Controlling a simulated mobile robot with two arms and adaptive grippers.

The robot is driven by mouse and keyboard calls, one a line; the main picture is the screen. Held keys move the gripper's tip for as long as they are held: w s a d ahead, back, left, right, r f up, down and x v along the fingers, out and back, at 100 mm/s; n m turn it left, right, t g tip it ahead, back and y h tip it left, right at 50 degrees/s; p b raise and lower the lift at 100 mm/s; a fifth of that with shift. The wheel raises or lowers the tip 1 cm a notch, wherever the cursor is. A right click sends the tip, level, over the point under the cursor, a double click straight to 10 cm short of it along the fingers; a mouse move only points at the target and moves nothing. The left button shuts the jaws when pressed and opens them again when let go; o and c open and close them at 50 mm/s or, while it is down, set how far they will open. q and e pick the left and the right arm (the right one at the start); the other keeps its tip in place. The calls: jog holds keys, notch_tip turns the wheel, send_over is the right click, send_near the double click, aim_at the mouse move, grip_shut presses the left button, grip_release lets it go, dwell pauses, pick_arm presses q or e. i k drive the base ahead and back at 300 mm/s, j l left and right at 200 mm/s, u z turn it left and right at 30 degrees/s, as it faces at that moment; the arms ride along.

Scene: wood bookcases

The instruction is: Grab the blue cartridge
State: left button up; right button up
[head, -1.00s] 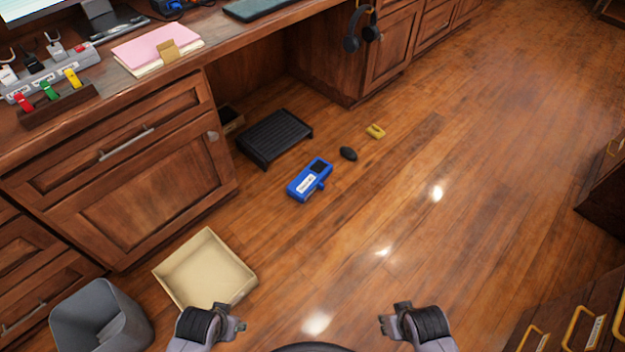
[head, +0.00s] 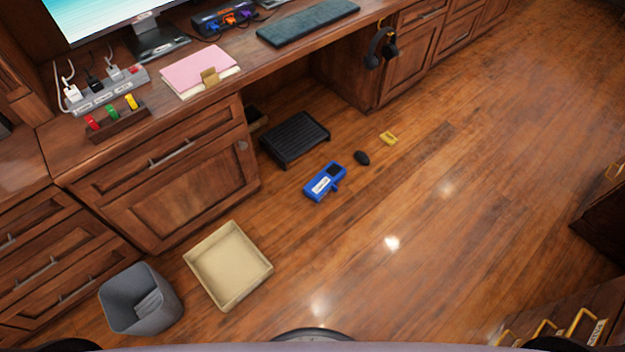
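The blue cartridge (head: 324,182) lies on the wooden floor near the middle of the head view. It has a white label and a dark patch on its upper right end. It lies in front of the black footrest, apart from it, and nothing touches it. Neither of my grippers shows in the head view now, so their state is hidden.
An open beige box (head: 262,268) and grey bin (head: 121,318) stand at lower left. The desk (head: 150,205) borders the left. Floor right of the cartridge is clear.

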aim_at(326, 180)
jog(key=u, duration=0.45)
jog(key=i+l+u, duration=0.1)
jog(key=u, duration=0.3)
jog(key=l+u, duration=0.2)
jog(key=u, duration=0.25)
jog(key=i+l+u, duration=0.1)
jog(key=u, duration=0.3)
jog(key=l+u, duration=0.15)
jog(key=u, duration=0.3)
jog(key=l+u, duration=0.25)
jog(key=l, duration=0.3)
jog(key=k+l+u, duration=0.25)
jog(key=l, duration=0.25)
jog(key=k+l+u, duration=0.1)
jog(key=l+u, duration=0.15)
jog(key=l, duration=0.25)
jog(key=k+l+u, duration=0.25)
jog(key=l, duration=0.2)
jog(key=k+l+u, duration=0.25)
jog(key=l, duration=0.2)
jog(key=k+l+u, duration=0.25)
jog(key=l, duration=0.15)
